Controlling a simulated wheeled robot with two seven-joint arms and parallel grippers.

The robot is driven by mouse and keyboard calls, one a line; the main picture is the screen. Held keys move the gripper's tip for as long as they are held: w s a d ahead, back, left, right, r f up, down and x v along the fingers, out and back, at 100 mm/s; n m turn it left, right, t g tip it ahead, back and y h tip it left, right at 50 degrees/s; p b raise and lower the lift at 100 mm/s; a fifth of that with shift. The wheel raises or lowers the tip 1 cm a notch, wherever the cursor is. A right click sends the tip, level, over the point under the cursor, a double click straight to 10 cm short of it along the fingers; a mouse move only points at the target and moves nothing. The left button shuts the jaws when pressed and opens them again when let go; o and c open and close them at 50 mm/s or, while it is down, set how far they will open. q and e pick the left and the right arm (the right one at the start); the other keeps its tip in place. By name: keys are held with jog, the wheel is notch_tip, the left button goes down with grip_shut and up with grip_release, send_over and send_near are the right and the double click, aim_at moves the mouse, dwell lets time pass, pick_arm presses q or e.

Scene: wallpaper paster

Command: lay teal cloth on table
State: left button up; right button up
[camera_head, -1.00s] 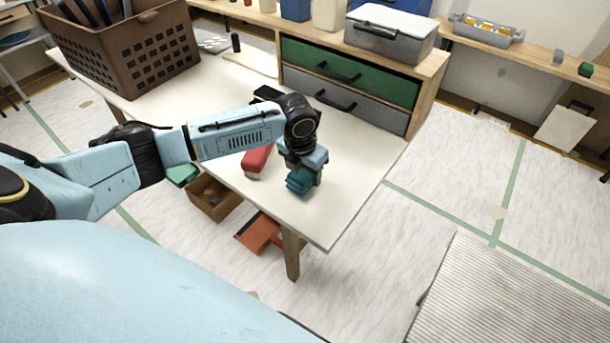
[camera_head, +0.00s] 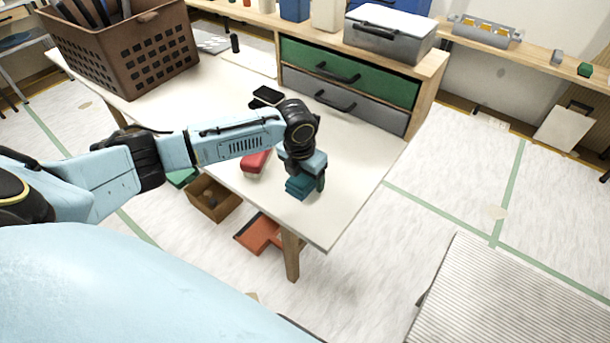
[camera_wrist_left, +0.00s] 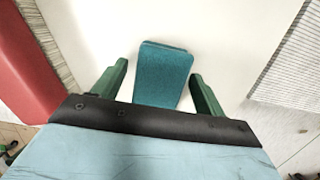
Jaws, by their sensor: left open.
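The teal cloth (camera_head: 298,187) is a folded, layered bundle on the white table (camera_head: 345,165), near its front right corner. In the left wrist view the cloth (camera_wrist_left: 162,75) lies between the two green fingers, with a gap on each side. My left gripper (camera_head: 306,180) points down over the cloth and is open; in the wrist view its fingers (camera_wrist_left: 157,85) stand apart and do not appear to touch the cloth. The underside of the cloth is hidden. My right gripper is not in view.
A red object (camera_head: 256,162) lies left of the gripper, and it also shows in the wrist view (camera_wrist_left: 25,70). A black object (camera_head: 266,96) lies farther back. A brown basket (camera_head: 125,50) and a drawer unit (camera_head: 345,75) stand at the back. The table's right part is clear.

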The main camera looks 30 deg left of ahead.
aim_at(301, 178)
pick_arm(q)
notch_tip(301, 178, up, 12)
jog(key=s+p, duration=0.1)
jog(key=p, duration=0.1)
jog(key=shift+s, duration=0.4)
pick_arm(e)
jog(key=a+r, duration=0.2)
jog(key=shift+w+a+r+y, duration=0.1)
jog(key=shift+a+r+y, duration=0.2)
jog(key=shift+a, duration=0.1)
pick_arm(q)
jog(key=shift+f, duration=0.1)
